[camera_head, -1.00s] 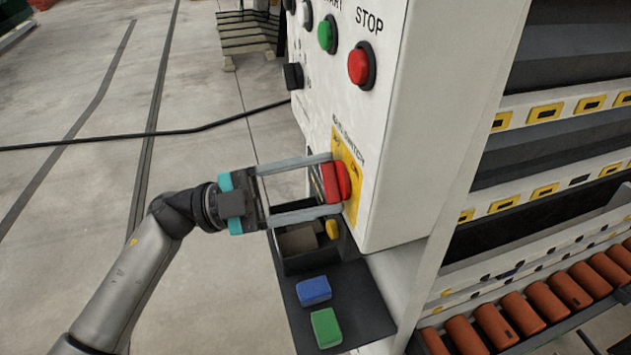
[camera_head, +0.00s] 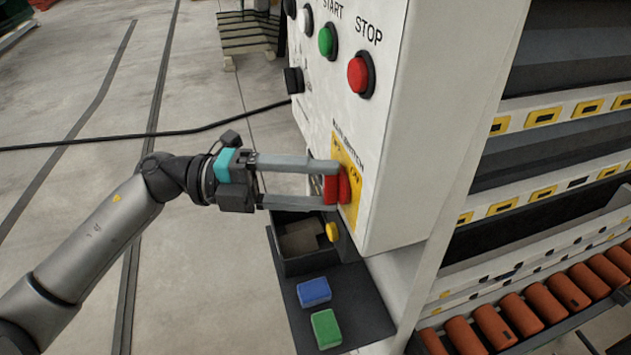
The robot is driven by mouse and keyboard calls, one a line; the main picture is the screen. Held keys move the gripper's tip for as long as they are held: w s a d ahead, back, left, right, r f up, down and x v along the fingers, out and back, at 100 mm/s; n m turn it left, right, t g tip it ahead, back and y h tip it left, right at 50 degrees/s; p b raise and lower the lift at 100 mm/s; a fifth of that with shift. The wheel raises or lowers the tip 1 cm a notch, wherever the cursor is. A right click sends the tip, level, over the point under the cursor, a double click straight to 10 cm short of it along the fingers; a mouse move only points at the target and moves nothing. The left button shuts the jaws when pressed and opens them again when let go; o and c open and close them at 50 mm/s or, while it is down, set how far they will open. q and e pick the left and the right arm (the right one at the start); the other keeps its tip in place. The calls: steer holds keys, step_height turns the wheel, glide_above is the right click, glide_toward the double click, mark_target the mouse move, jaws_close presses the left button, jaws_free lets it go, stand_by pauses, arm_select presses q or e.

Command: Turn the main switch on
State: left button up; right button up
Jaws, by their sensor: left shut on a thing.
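The main switch (camera_head: 343,187) is a red knob on a yellow plate (camera_head: 351,214) low on the side of the white control cabinet (camera_head: 420,120). "MAIN SWITCH" is lettered above it, with a marking at each upper corner of the plate. My left gripper (camera_head: 334,186) comes in from the left in the head view and is shut on the red knob, one finger above the other. The fingers hide part of the knob and plate, and its exact angle is hard to read. My right gripper is not in view.
Above the switch are a red STOP button (camera_head: 360,74) and a green START button (camera_head: 326,41). Below is a dark shelf (camera_head: 285,285) with a box, a blue block (camera_head: 313,292) and a green block (camera_head: 326,328). Open floor lies left, crossed by a black cable (camera_head: 150,134).

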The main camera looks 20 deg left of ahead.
arm_select(q)
steer(key=shift+s+r+m+t+y, duration=0.15)
steer(key=shift+m+y, duration=0.5)
steer(key=shift+m, duration=0.65)
steer(key=shift+w+r+m+t+y, duration=0.1)
steer(key=shift+m+y, duration=0.5)
steer(key=shift+m, duration=0.7)
steer(key=shift+s+r+m+t+y, duration=0.15)
steer(key=shift+m+y, duration=0.5)
steer(key=shift+m, duration=0.65)
steer(key=shift+w+f, duration=0.1)
steer(key=o, duration=1.4)
steer(key=v, duration=1.5)
steer(key=shift+a, duration=0.1)
